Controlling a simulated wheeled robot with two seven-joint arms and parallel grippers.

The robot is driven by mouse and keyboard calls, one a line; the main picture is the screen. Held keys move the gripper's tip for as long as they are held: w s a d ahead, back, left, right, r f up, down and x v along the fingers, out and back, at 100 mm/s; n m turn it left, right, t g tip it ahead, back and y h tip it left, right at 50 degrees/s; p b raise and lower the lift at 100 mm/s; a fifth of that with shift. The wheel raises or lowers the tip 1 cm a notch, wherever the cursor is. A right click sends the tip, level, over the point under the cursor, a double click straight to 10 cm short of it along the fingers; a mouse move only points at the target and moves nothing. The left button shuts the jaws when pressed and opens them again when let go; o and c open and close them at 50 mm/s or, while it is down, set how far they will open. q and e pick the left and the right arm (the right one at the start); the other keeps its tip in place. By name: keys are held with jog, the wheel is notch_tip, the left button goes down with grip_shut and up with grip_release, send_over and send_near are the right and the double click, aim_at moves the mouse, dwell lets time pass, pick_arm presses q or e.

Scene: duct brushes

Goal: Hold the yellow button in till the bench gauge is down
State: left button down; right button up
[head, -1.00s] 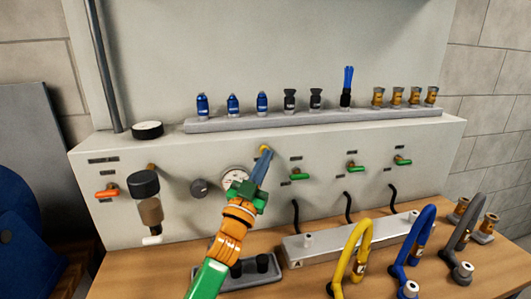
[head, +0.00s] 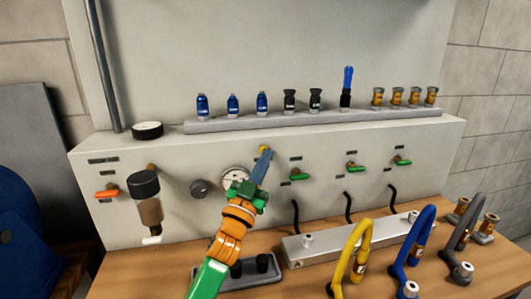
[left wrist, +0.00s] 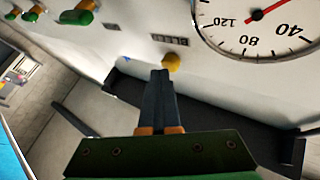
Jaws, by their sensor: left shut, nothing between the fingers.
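The yellow button (head: 264,149) is on the pale front panel, up and right of the round white bench gauge (head: 234,175). My left gripper (head: 267,156) is shut and empty, its fingertips right at the button. In the left wrist view the tips (left wrist: 160,74) sit just below and left of the button (left wrist: 172,62); I cannot tell whether they touch or press it. The gauge (left wrist: 255,40) shows there in part, with a red needle slanting to the upper right; its tip is cut off. In the head view my gripper partly covers the gauge. My right gripper is out of view.
Green valve handles (head: 299,175) lie right of the button and a dark knob (head: 199,188) left of the gauge. A filter bowl (head: 148,205) hangs further left. A shelf (head: 300,120) above holds several fittings. Yellow, blue and grey hoses (head: 355,250) stand on the bench.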

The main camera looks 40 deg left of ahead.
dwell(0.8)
pick_arm(q)
jog(key=shift+s+d+f, duration=0.1)
jog(key=shift+s+d, duration=0.45)
jog(key=shift+d, duration=0.1)
jog(key=shift+p, duration=0.3)
jog(key=s+d+p, duration=0.1)
jog(key=s+d, duration=0.2)
jog(key=shift+s+d, duration=0.15)
jog(key=shift+d, duration=0.25)
